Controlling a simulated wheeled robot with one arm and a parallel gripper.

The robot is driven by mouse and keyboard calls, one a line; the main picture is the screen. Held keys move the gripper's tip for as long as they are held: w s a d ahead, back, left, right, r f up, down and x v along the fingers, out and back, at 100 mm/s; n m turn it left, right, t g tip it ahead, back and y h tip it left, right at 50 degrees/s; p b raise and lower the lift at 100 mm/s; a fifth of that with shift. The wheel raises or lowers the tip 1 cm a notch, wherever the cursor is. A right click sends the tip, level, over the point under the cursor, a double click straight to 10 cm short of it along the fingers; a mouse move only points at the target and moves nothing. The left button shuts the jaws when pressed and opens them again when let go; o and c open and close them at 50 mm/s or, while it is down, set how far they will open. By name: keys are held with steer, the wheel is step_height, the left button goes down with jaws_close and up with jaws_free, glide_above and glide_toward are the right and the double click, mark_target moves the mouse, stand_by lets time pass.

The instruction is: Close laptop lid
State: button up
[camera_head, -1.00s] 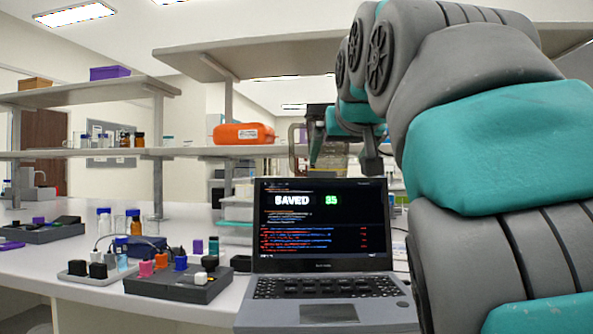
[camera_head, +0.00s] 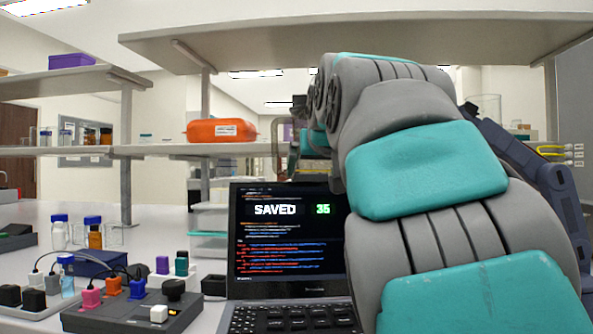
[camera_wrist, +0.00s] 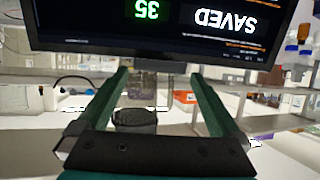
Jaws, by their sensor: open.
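The laptop stands open on the bench, its lid (camera_head: 285,262) upright and the lit screen reading "SAVED 35". Part of its keyboard (camera_head: 290,318) shows below, and my arm covers the right side. In the wrist view the screen (camera_wrist: 165,22) appears upside down at the top. My gripper (camera_wrist: 158,76) shows there with two green fingers apart and nothing between them. The fingertips are close to the lid's top edge in the picture; I cannot tell whether they touch it. In the head view my arm hides most of the gripper.
A grey device with coloured plugs (camera_head: 135,312) sits left of the laptop. Bottles (camera_head: 95,232) and a dark blue box (camera_head: 100,263) stand behind it. An orange case (camera_head: 221,130) rests on the shelf above the bench.

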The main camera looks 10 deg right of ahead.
steer(key=shift+x, duration=1.1)
jaws_close()
